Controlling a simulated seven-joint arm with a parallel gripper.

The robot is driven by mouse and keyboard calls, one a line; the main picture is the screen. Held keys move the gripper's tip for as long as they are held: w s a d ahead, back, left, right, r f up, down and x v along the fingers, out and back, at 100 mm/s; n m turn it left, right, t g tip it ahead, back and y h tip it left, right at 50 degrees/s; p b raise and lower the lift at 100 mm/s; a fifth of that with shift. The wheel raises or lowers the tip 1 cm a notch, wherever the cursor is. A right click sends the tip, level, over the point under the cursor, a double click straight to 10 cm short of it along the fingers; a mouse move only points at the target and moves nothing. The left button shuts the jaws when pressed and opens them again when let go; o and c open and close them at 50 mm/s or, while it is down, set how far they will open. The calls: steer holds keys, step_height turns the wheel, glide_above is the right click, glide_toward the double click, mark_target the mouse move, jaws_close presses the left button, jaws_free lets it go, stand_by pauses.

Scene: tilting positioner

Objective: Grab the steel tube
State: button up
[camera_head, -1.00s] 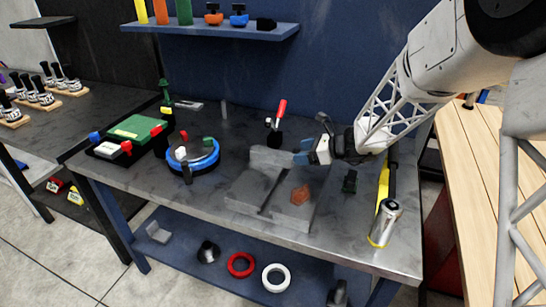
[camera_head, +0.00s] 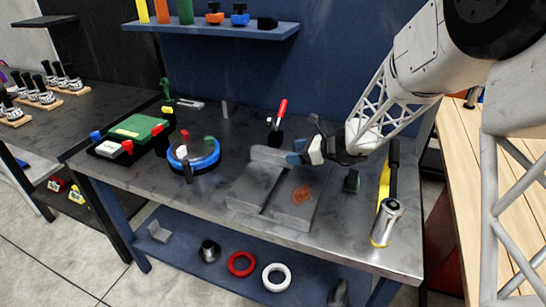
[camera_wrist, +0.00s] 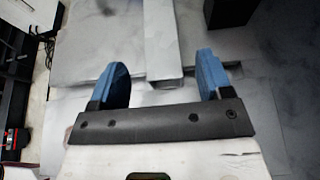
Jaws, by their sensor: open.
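A plain grey bar (camera_head: 268,154), which looks like the steel tube, lies across the back of a grey two-plate fixture (camera_head: 290,212). In the wrist view, a long grey bar (camera_wrist: 162,40) lies ahead, between the lines of the two fingers; I cannot tell for sure that it is the same piece. My gripper (camera_head: 293,158) has blue fingertips and is close to the right end of the bar in the head view. In the wrist view my gripper (camera_wrist: 164,78) is open, with nothing clearly between its fingers.
A blue round clamp ring (camera_head: 193,156) and a green box (camera_head: 136,128) stand to the left. A red-handled clamp (camera_head: 279,118) stands behind the fixture. A silver cylinder (camera_head: 387,218) and a yellow tool (camera_head: 385,180) are at the right. A small dark block (camera_head: 351,181) sits nearby.

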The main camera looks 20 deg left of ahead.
mark_target(281, 153)
steer(key=shift+x, duration=2.65)
steer(key=shift+w+r, duration=0.1)
jaws_close()
